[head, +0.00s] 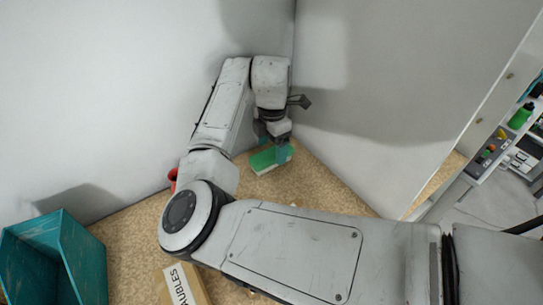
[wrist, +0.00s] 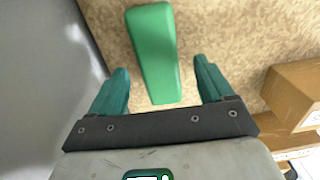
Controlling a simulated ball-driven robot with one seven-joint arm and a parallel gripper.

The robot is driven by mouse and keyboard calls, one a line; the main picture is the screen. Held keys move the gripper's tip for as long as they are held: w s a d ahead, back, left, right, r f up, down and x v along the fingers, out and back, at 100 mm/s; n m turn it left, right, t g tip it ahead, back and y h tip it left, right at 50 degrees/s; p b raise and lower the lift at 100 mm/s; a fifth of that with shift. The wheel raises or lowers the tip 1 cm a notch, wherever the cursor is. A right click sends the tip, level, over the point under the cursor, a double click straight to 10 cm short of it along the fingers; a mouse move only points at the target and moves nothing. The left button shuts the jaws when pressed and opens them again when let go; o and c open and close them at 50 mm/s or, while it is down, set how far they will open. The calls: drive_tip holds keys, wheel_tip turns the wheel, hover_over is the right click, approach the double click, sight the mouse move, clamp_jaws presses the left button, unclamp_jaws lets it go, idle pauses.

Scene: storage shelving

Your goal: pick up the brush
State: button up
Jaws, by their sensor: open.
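The brush appears as a green block-like body (wrist: 153,50) in the wrist view, lying on the speckled tan surface. It shows a green top and a pale lower edge in the head view (head: 265,159), near the corner of the walls. My gripper (wrist: 160,80) is open, with its teal fingers spread to the left and right of the brush's near end. In the head view my gripper (head: 280,150) points down at the brush and partly covers it. I cannot tell how high the fingertips are above the surface. Any bristles are hidden.
Cardboard boxes (wrist: 292,90) stand to the right in the wrist view. A teal bin (head: 55,255) is at the lower left, and a labelled cardboard box (head: 180,285) is at the bottom. A red object (head: 172,176) is partly hidden by my arm. Grey walls (head: 130,90) close off the back.

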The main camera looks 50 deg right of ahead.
sight(272, 153)
drive_tip(key=shift+f, duration=1.95)
drive_tip(key=shift+c, duration=0.3)
drive_tip(key=c, duration=1)
drive_tip(key=shift+r, duration=0.1)
drive_tip(key=shift+a+r, duration=0.1)
wheel_tip(272, 153, up, 11)
drive_tip(key=b, duration=0.1)
drive_tip(key=s+a, duration=0.3)
drive_tip(key=a, duration=0.2)
drive_tip(key=s+a+b, duration=0.1)
drive_tip(key=s+a, duration=0.3)
drive_tip(key=a, duration=0.2)
drive_tip(key=s+a, duration=0.4)
drive_tip(key=a, duration=0.1)
drive_tip(key=shift+s+a, duration=0.1)
drive_tip(key=shift+a, duration=0.05)
